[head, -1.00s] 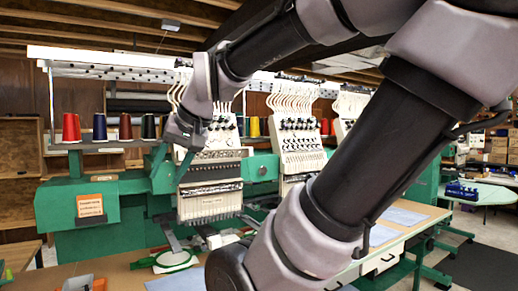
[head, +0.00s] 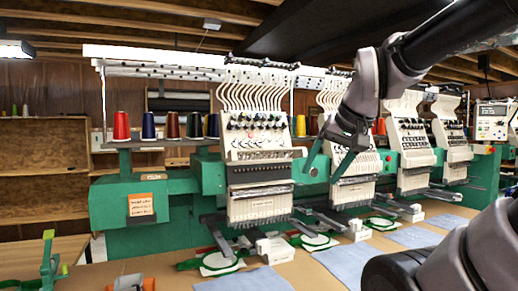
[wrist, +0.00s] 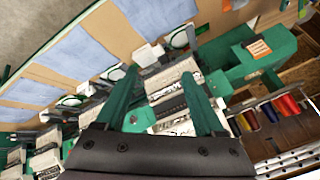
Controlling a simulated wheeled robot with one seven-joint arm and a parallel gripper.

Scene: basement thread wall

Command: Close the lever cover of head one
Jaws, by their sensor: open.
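Head one (head: 256,135) is the nearest white embroidery head, left in the head view, beside the green end box. Its face shows dark knobs, a row of curved red-marked slots, a grey ledge below them and a dark band. A pale plate (head: 258,206) hangs at its bottom. I cannot tell for certain which piece is the lever cover or how far it stands open. My gripper (head: 321,176) is open and empty, right of head one and in front of head two. In the wrist view its green fingers (wrist: 158,76) spread apart with head one (wrist: 172,96) between and beyond them.
More heads (head: 410,145) stand in a row to the right. Thread spools (head: 172,125) sit on a shelf at left, above the green end box (head: 141,205). Green hoops (head: 220,262) and blue cloths (head: 243,280) lie on the table below. My arm covers the upper and lower right.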

